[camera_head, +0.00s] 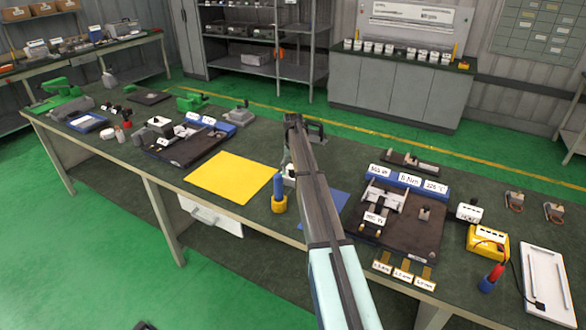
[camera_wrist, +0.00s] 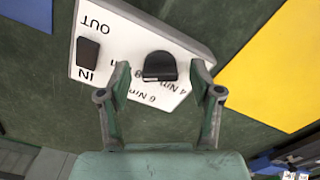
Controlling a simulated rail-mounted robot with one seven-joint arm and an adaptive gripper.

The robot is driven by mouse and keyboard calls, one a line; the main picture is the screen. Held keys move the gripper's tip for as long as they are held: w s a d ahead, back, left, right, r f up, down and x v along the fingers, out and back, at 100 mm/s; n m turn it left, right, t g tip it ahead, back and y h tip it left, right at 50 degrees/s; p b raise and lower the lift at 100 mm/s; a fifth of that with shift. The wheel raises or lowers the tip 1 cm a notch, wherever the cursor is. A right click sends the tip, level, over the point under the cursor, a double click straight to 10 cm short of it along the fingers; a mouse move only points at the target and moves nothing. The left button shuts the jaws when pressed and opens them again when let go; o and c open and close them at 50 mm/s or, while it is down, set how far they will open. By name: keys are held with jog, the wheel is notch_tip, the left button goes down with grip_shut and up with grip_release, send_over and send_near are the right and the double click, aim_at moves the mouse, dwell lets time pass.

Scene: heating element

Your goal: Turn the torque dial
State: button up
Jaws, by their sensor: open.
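The torque dial (camera_wrist: 160,66) is a black knob on a white box (camera_wrist: 122,32) in the wrist view. Printed torque values, including "4 Nm" and "6 Nm", surround it upside down. A dark rocker switch (camera_wrist: 88,52) sits between "OUT" and "IN" on the same face. My gripper (camera_wrist: 160,68) is open, with one finger on each side of the dial in the picture and a visible gap to it on both sides. I cannot tell whether the fingertips reach the dial's depth.
A yellow mat (camera_head: 230,178) lies left of my arm, and a blue mat (camera_head: 330,203) lies partly behind it. A blue-handled tool (camera_head: 279,190) stands in a yellow holder near the front edge. A dark fixture board (camera_head: 425,235) and a yellow unit (camera_head: 487,243) are to the right.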

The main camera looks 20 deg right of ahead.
jog(key=c, duration=1.2)
jog(key=shift+o, duration=0.3)
jog(key=shift+f+n, duration=0.1)
jog(key=shift+n, duration=0.2)
jog(key=shift+n+b, duration=0.8)
jog(key=shift+n, duration=0.2)
jog(key=n+b, duration=0.1)
jog(key=n, duration=0.2)
jog(key=shift+d+n, duration=0.1)
jog(key=shift+n, duration=0.2)
jog(key=n+b, duration=0.2)
jog(key=n, duration=0.3)
jog(key=shift+d+n, duration=0.1)
jog(key=shift+n, duration=0.2)
